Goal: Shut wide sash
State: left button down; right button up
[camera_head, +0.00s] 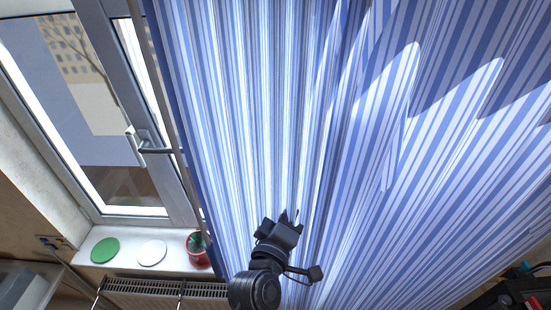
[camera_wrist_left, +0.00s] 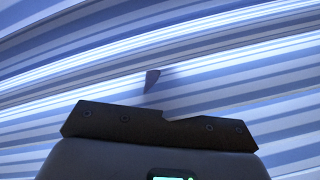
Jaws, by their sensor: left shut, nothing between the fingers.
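A white-framed window sash (camera_head: 97,68) with a silver handle (camera_head: 146,146) stands at the left in the head view. A narrower strip of window shows right of it, and the curtain hides what lies beyond. I cannot tell clearly whether the sash stands ajar. My left gripper (camera_head: 290,218) is shut and empty, in front of the curtain at the lower middle, right of and below the handle. The left wrist view shows its dark fingertip (camera_wrist_left: 152,80) against the striped cloth; I cannot tell whether it touches. My right gripper is not in view.
A blue-and-white striped curtain (camera_head: 270,110) fills the middle and right. The sill holds a green disc (camera_head: 105,249), a white disc (camera_head: 152,252) and a potted cactus (camera_head: 197,249). A radiator (camera_head: 160,292) is below. Dark items (camera_head: 515,292) lie at lower right.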

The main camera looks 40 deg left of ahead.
pick_arm(q)
notch_tip(320, 180, up, 4)
jog(key=a+n+y+b, duration=0.2)
jog(key=a+n+y, duration=0.1)
jog(key=n+y, duration=0.4)
jog(key=n+g+p, duration=0.1)
jog(key=n+p, duration=0.1)
jog(key=p, duration=0.2)
send_near(277, 137)
jog(key=x, duration=0.5)
jog(key=shift+a+r, duration=0.15)
jog(key=shift+r, duration=0.05)
jog(key=shift+x, duration=0.75)
jog(key=shift+w+f, duration=0.1)
jog(key=shift+f, duration=0.05)
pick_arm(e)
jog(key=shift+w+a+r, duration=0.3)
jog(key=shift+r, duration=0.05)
pick_arm(q)
jog(key=shift+a, duration=0.1)
